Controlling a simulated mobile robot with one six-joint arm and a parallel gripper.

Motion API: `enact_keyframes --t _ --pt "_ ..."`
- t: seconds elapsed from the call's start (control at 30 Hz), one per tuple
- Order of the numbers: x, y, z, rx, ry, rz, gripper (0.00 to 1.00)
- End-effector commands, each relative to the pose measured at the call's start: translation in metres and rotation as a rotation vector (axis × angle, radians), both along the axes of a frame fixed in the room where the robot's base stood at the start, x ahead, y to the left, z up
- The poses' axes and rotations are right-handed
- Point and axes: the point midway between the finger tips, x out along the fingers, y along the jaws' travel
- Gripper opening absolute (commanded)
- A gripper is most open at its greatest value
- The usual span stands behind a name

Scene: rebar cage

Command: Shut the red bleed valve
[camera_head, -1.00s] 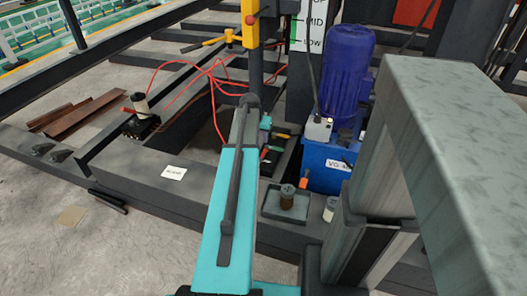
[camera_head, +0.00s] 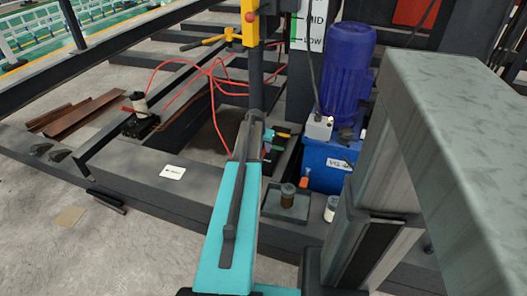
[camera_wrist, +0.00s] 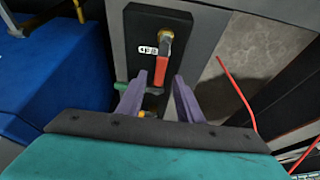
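The red bleed valve (camera_wrist: 161,68) shows in the wrist view as a red lever under a brass fitting (camera_wrist: 165,38) on a black plate (camera_wrist: 133,30). The lever points down the picture, toward my gripper. A small white tag (camera_wrist: 148,50) is beside it. My gripper (camera_wrist: 159,80) is open, with one purple finger on each side of the lever's lower end in the picture. I cannot tell whether the fingers reach its depth or touch it. In the head view my teal arm hides most of the gripper's surroundings, and I cannot make out the valve there.
A blue tank (camera_head: 325,168) with a blue motor (camera_head: 347,68) stands right of the arm. A small tray (camera_head: 285,208) holds a brown cylinder (camera_head: 287,195). Red hoses (camera_head: 212,100) cross the dark frame at left; one red line (camera_wrist: 238,95) is close right of the gripper.

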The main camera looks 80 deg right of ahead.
Motion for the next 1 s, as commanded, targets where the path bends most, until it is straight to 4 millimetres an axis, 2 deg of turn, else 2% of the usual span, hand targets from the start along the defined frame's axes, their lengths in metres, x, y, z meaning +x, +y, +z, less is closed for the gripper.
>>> enact_keyframes --t 0.03,0.2,0.6,0.8,1.0 --pt "-0.001 -0.004 -0.008 0.001 0.000 0.000 0.33" --pt "-0.002 -0.008 -0.019 0.001 0.000 0.000 0.33" --pt "-0.003 -0.009 -0.023 0.000 0.001 -0.001 0.33" --pt "-0.003 -0.009 -0.023 0.000 0.001 -0.001 0.00" --pt "-0.003 -0.009 -0.023 0.001 0.000 -0.001 0.00"
